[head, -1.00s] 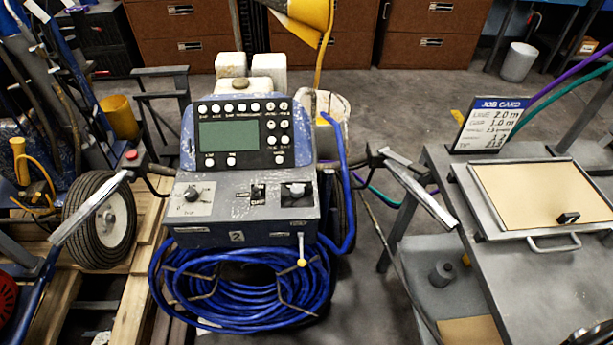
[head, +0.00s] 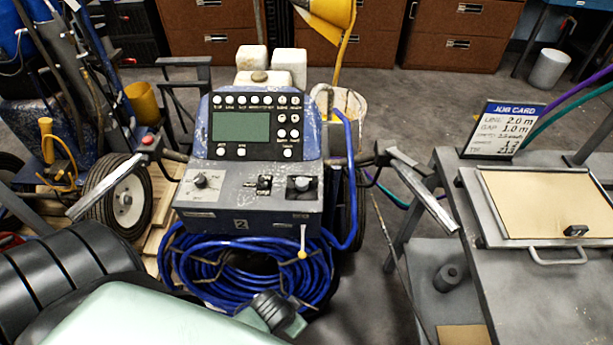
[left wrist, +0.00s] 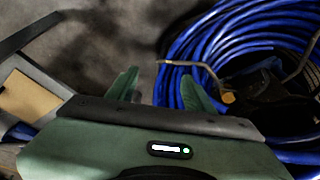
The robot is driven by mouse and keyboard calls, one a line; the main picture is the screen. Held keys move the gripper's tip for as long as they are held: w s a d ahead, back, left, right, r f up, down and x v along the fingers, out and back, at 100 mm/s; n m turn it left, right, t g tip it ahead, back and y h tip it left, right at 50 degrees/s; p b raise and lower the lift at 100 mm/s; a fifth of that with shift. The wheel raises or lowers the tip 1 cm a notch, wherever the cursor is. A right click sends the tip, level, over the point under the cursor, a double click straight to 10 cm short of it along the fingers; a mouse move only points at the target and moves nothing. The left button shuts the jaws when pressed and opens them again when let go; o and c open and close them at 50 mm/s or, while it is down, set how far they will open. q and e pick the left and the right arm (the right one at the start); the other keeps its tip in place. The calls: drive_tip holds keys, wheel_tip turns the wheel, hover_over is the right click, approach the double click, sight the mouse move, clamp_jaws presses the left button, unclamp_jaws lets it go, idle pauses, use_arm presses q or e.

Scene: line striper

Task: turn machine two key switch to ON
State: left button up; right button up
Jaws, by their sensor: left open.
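Machine two, a worn blue and grey striper, stands in the middle of the head view with a "2" plate (head: 240,224) on its front. Its lower panel carries a round knob (head: 200,181) at left, a small dark switch (head: 264,184) in the middle and a knob on a pale plate (head: 301,184) at right. Their labels are too small to tell which is the key switch. My left gripper (head: 273,312) is low in front of the machine, below the panel by the hose coil. In the left wrist view its green fingers (left wrist: 160,88) are apart and empty.
A coiled blue hose (head: 205,262) hangs under the panel, with a yellow-tipped lever (head: 303,245) above it. Handlebars (head: 420,188) stick out on both sides. A grey bench (head: 540,290) with a job card (head: 502,130) stands at right. Another machine crowds the left.

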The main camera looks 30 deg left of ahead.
use_arm(q)
drive_tip(key=w+a+r+t, duration=0.1)
drive_tip(key=w+r+t, duration=0.3)
drive_tip(key=r, duration=1.4)
drive_tip(key=w+d+r+m+t, duration=0.2)
drive_tip(key=w+r+t, duration=0.8)
drive_tip(key=w+r, duration=1.1)
drive_tip(key=d+r+m+t+h, duration=0.2)
drive_tip(key=d+r+m+h, duration=0.6)
drive_tip(key=r+h, duration=0.15)
drive_tip(key=d+r+m+g+h, duration=0.2)
drive_tip(key=d+m+g+h, duration=0.1)
drive_tip(key=d+m+h, duration=0.25)
drive_tip(key=m+g+y, duration=0.8)
drive_tip(key=g+y, duration=0.7)
drive_tip(key=g, duration=0.1)
hover_over(302, 181)
wheel_tip(302, 181, down, 17)
drive_tip(key=shift+s+r, duration=0.15)
drive_tip(key=shift+r, duration=0.05)
wheel_tip(302, 181, down, 6)
drive_tip(key=shift+r+p, duration=0.1)
drive_tip(key=shift+p, duration=0.5)
drive_tip(key=shift+f, duration=0.85)
